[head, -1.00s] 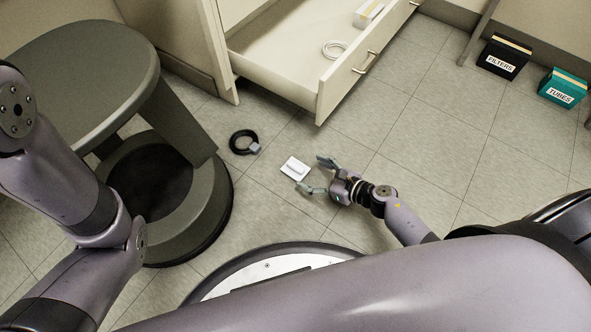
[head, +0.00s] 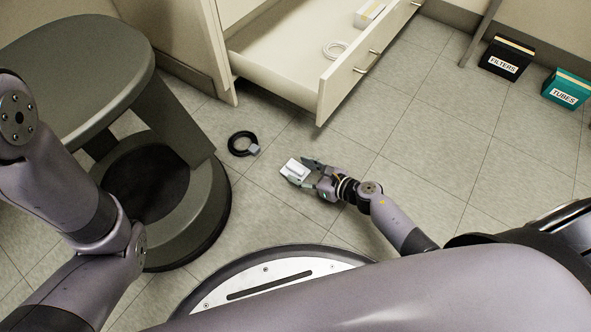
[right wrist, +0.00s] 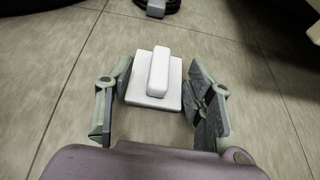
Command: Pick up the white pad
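The white pad (head: 294,170) is a flat square plate with a raised bar along its middle. It is at the centre of the head view, by the floor, and shows in the right wrist view (right wrist: 143,94). My right gripper (head: 303,172) is around it, one finger on each side. In the right wrist view the fingers (right wrist: 156,82) stand apart, close to the plate's left and right edges, with clear space beside the bar. I cannot tell whether they touch the plate. My left arm shows at the left; its gripper is out of view.
A black cable coil (head: 241,144) lies just left of the pad. A grey stool (head: 75,75) stands at the left. An open drawer (head: 285,75) is behind, holding a white ring (head: 335,49) and a small box (head: 368,14). FILTERS (head: 506,57) and TUBES (head: 566,90) boxes stand at upper right.

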